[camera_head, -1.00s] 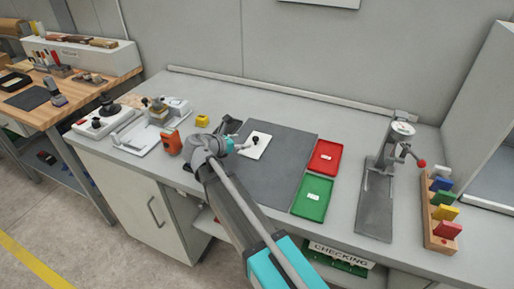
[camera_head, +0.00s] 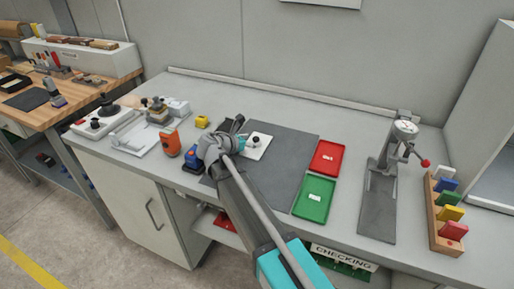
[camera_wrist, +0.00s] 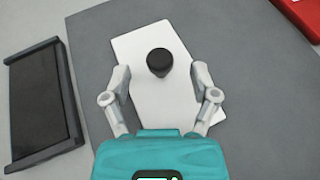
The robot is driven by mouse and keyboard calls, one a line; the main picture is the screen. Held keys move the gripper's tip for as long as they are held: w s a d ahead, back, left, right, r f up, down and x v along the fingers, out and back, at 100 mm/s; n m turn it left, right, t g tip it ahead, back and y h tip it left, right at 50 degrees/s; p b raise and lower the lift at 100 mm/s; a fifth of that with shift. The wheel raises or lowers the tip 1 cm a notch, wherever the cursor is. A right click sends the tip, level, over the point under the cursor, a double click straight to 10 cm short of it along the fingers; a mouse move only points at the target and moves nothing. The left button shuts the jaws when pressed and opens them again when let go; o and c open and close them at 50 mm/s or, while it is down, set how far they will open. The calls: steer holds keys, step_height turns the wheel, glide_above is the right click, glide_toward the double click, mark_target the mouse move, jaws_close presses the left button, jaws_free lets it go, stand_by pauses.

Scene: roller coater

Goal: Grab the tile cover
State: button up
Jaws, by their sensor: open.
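The tile cover appears to be the flat white plate (camera_wrist: 185,105) with a round black knob (camera_wrist: 159,62), lying on the dark grey mat. In the head view the white plate (camera_head: 262,153) lies near the mat's left side, partly hidden by my arm. My gripper (camera_wrist: 159,75) is open above the plate, its two fingers on either side of the knob and apart from it. In the head view my gripper (camera_head: 240,140) is over the plate's left part, with the fingertips hard to make out.
A dark framed tray (camera_wrist: 40,100) lies left of the mat. A red tray (camera_head: 326,158) and a green tray (camera_head: 315,198) are at the mat's right edge. An orange device (camera_head: 171,143), a blue object (camera_head: 193,158) and a yellow item (camera_head: 202,122) stand to the left. A gauge stand (camera_head: 377,200) is farther right.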

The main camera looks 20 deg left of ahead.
steer(key=shift+b+x, duration=0.3)
steer(key=shift+x, duration=1)
jaws_close()
